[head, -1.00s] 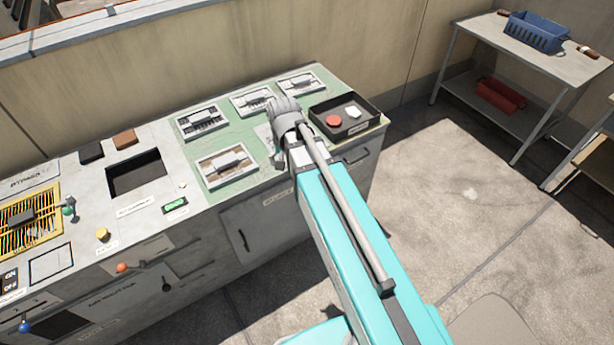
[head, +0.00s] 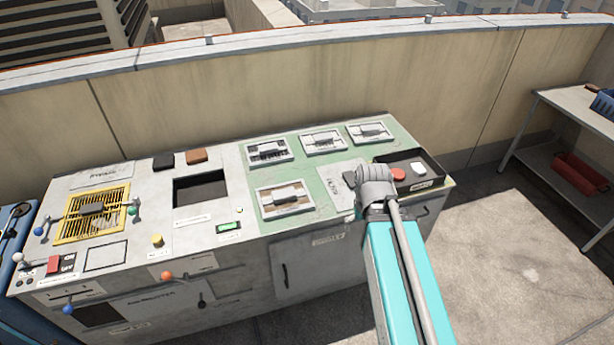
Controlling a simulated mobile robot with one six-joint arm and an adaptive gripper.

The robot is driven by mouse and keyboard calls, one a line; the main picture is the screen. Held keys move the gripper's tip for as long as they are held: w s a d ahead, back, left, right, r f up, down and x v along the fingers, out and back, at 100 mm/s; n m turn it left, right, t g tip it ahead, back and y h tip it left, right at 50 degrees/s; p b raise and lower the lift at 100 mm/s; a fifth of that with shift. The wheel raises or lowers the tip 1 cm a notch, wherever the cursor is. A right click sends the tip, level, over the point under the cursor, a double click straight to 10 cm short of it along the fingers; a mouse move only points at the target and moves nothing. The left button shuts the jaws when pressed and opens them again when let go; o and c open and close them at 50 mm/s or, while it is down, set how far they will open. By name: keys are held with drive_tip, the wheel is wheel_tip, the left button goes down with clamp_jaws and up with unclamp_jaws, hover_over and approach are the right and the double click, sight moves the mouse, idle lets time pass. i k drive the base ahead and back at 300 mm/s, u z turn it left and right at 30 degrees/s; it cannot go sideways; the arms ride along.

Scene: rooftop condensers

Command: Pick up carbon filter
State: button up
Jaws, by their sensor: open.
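Several white-framed filter cartridges with grey handles lie on the green mat (head: 330,178) on the right part of the bench. The back-left cartridge (head: 268,151) shows dark slots, the back-middle one (head: 323,141) and back-right one (head: 369,131) look lighter, and the front one (head: 285,198) has a brownish face. I cannot read which is the carbon filter. My gripper (head: 372,178) is over the mat's right part, right of the front cartridge and beside the black tray. Its fingertips are mostly hidden by the wrist; no cartridge shows in it.
The black tray (head: 437,168) holds a red and a white piece. Left of the mat are a dark square recess (head: 200,188), a green-lit display (head: 229,227) and a yellow grille (head: 95,212). A wall runs behind the bench. A side table (head: 570,108) stands at right.

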sight(264, 154)
drive_tip(key=u, duration=0.25)
drive_tip(key=k, duration=0.75)
drive_tip(key=u, duration=0.65)
drive_tip(key=k, duration=0.6)
drive_tip(key=u, duration=0.55)
drive_tip(key=i, duration=1.7)
drive_tip(key=z, duration=0.5)
drive_tip(key=i, duration=0.55)
drive_tip(key=z, duration=0.55)
